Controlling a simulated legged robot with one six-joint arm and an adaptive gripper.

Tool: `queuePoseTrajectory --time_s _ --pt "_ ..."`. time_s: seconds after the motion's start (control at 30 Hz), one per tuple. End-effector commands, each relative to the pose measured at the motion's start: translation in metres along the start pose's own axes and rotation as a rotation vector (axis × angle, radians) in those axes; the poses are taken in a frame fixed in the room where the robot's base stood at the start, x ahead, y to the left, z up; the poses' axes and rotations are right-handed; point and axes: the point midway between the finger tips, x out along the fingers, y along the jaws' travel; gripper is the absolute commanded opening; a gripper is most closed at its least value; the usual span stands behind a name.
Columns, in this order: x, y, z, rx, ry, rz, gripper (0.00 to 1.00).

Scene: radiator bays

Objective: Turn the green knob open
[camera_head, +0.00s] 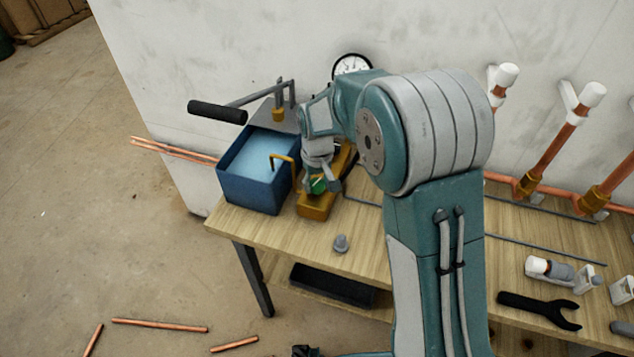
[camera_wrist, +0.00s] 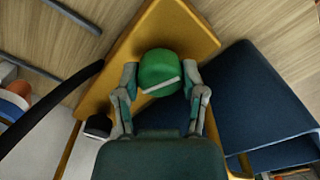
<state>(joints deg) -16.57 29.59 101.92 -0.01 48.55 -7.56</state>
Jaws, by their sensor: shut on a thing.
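The green knob (camera_wrist: 160,72) sits on a yellow-orange body (camera_wrist: 185,30) in the wrist view, with a pale bar slanting across its near part. My gripper (camera_wrist: 160,82) has a finger on each side of the knob and is shut on it. In the head view the green knob (camera_head: 318,186) shows as a small patch under my gripper (camera_head: 321,184). There the yellow-orange body (camera_head: 314,206) stands on the bench beside the blue tank. My gripper hides part of the knob in the head view.
A blue water tank (camera_head: 247,195) with a lever pump handle (camera_head: 217,112) stands left of the knob. The wooden bench (camera_head: 290,240) carries a small grey fitting (camera_head: 341,243) and a black wrench (camera_head: 540,309). A dial gauge (camera_head: 352,66) is behind my arm. Copper pipes (camera_head: 160,325) lie on the floor.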

Motion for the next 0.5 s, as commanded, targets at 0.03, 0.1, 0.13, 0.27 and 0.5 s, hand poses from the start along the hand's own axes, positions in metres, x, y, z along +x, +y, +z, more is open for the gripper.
queuePoseTrajectory --time_s 0.03,0.1,0.13,0.27,0.5 --pt "-0.0007 0.0001 -0.0025 -0.040 0.009 0.001 0.06" --pt "-0.0008 0.0000 -0.0026 -0.101 0.009 0.001 0.06" --pt "-0.0008 0.0000 -0.0026 -0.125 0.009 0.001 0.06" --pt "-0.0008 0.0000 -0.0027 -0.223 0.009 0.002 0.06" --pt "-0.0010 0.0000 -0.0028 -0.353 0.010 0.003 0.06"
